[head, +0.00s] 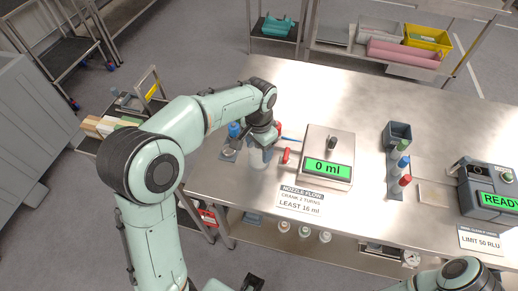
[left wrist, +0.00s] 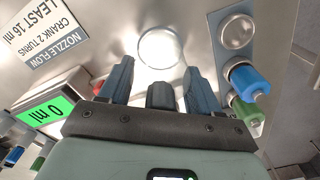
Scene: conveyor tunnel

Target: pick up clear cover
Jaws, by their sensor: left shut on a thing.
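The clear cover (head: 258,160) is a see-through round piece, hard to make out against the shiny steel table. In the left wrist view its pale round outline (left wrist: 160,47) shows just beyond and between the fingertips. My left gripper (head: 263,147) points down over the table, left of the grey box reading "0 ml". In the left wrist view the left gripper (left wrist: 160,72) has its fingers apart, shut on the cover's sides. The glare hides the exact contact. Only part of my right arm shows at the lower right of the head view; its gripper is out of view.
The "0 ml" box (head: 328,157) with a red handle stands close right. A grey-blue holder (left wrist: 232,50) with a metal cup and blue and green bottles is beside the gripper. A nozzle-flow card (head: 300,198) lies in front. Further right stand several bottles (head: 400,163) and a "READY" device (head: 487,190).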

